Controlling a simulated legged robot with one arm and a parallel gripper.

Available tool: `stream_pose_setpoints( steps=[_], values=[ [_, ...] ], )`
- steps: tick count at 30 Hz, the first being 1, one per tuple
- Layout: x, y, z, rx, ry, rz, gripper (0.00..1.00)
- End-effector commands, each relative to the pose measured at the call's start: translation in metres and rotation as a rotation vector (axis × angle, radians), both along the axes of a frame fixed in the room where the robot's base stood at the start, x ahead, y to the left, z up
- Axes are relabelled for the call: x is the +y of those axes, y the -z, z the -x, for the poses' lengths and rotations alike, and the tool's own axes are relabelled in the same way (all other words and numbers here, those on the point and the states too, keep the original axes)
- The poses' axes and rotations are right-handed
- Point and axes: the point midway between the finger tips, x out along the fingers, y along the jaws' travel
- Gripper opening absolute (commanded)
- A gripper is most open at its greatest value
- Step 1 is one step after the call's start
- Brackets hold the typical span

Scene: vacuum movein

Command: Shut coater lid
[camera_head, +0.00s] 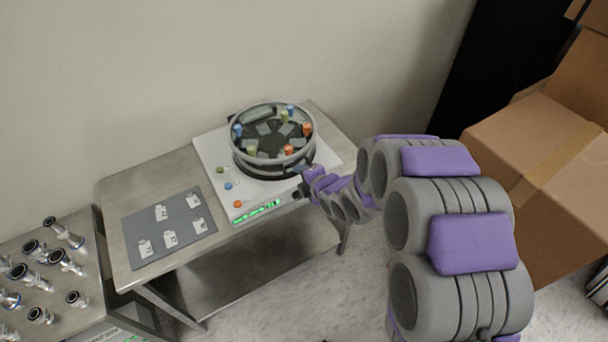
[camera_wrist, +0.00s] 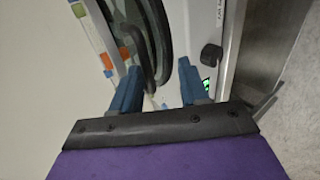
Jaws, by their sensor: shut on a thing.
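The coater (camera_head: 213,150) is a white unit on the metal table, with a round dark chamber on top. Its round lid, with a grey rim (camera_head: 236,146) and a clear top, lies over the chamber; I cannot tell whether it is fully seated. Coloured pieces show around the ring. My gripper (camera_head: 303,172) is at the coater's right front side, by the lid's edge. In the wrist view, my gripper's blue fingers (camera_wrist: 158,68) are on either side of the dark curved lid handle (camera_wrist: 150,72), shut on it. The exact contact is partly hidden.
A grey mat (camera_head: 180,238) with several white labelled pieces lies on the table left of the coater. Several metal fittings (camera_head: 66,262) stand on a lower-left table. Cardboard boxes (camera_head: 530,150) are at the right. A dark knob (camera_wrist: 211,55) sits on the coater's front.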

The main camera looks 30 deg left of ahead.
Motion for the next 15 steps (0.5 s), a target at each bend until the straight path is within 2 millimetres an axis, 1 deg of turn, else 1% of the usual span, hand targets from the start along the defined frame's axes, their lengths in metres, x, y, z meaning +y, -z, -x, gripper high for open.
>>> stream_pose_setpoints(
  steps=[1,8,9,11,13,15],
  values=[
    [-0.0089,0.0240,0.0089,0.034,-0.003,0.048,0.00],
    [-0.0079,0.0263,0.0098,0.037,-0.004,0.051,0.00],
    [-0.0078,0.0263,0.0100,0.037,-0.004,0.051,0.48],
    [-0.0075,0.0253,0.0102,0.036,-0.004,0.049,0.57],
    [-0.0075,0.0233,0.0105,0.033,-0.004,0.046,0.57],
    [-0.0079,0.0210,0.0109,0.030,-0.003,0.043,0.53]
  ],
)
